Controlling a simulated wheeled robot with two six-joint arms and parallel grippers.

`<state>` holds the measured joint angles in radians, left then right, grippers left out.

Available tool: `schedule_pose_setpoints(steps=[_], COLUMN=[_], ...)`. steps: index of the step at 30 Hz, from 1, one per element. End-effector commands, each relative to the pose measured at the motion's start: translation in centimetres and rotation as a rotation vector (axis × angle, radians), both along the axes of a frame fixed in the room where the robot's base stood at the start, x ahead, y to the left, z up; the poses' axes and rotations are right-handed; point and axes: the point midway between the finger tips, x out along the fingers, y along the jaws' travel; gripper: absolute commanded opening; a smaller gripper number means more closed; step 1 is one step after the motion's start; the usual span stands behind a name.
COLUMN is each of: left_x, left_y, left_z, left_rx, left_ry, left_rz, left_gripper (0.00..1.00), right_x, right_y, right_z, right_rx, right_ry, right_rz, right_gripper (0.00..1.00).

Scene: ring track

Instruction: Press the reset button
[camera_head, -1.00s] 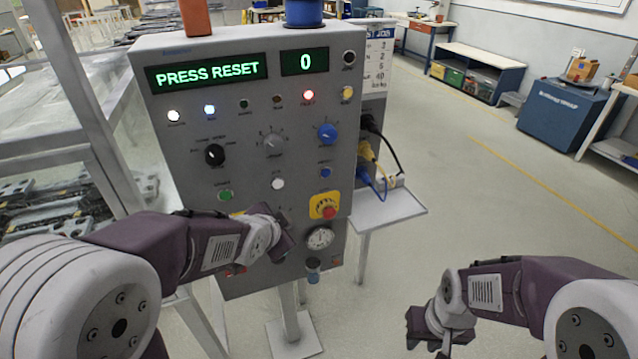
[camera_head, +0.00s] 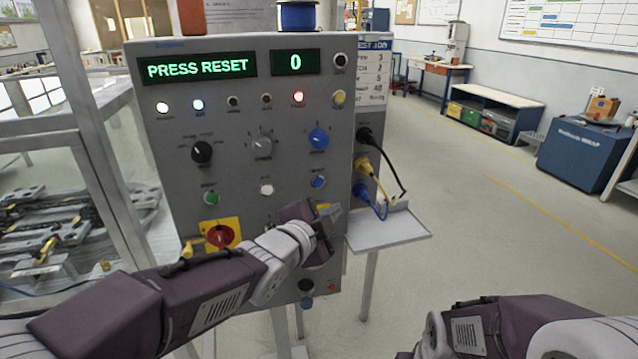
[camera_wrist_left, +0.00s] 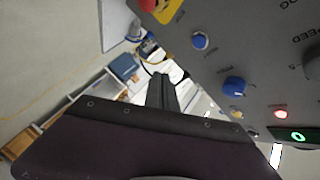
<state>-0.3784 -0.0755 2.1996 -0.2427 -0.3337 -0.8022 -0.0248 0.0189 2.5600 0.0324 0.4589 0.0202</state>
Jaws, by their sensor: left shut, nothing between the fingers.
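The grey control panel (camera_head: 232,130) shows "PRESS RESET" on its green display (camera_head: 202,68) and "0" beside it. A blue button (camera_head: 318,181) sits below the blue knob (camera_head: 318,139); its label is too small to read. My left gripper (camera_head: 330,213) is shut and empty, just below the blue button, in front of a yellow-backed emergency stop that it mostly hides. In the left wrist view the blue button (camera_wrist_left: 200,41) stands clear of the shut fingers (camera_wrist_left: 162,92), to their upper right. My right arm shows at the bottom right; its gripper is cut off.
A white button (camera_head: 266,188), a green button (camera_head: 211,198) and a red rotary switch on yellow (camera_head: 221,235) are on the panel near my left arm. Cables plug into its right side above a small shelf (camera_head: 388,232). Floor to the right is open.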

Motion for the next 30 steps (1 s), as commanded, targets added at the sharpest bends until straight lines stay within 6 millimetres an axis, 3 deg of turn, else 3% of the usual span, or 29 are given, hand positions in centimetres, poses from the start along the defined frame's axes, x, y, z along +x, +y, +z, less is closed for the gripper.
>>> schedule_pose_setpoints(steps=[3, 11, 18, 30], left_x=[1.4, 5.1, 7.4, 7.8], left_y=[0.6, 1.7, 2.4, 2.6], left_z=[0.7, 0.5, 0.2, 0.0], left_rx=[0.002, 0.001, 0.001, -0.001], left_ry=[0.005, 0.004, 0.001, 0.001], left_rz=[0.003, 0.003, 0.0, 0.0], left_gripper=[0.0, 0.0, 0.0, 0.0], right_x=[0.0, 0.0, 0.0, 0.0], right_y=[0.0, 0.0, 0.0, 0.0], right_z=[2.3, 5.1, 5.9, 5.9], right_rx=[0.0, 0.0, 0.0, 0.0], right_ry=[0.0, 0.0, 0.0, 0.0], right_rz=[0.0, 0.0, 0.0, 0.0], right_gripper=[0.3, 0.3, 0.3, 0.3])
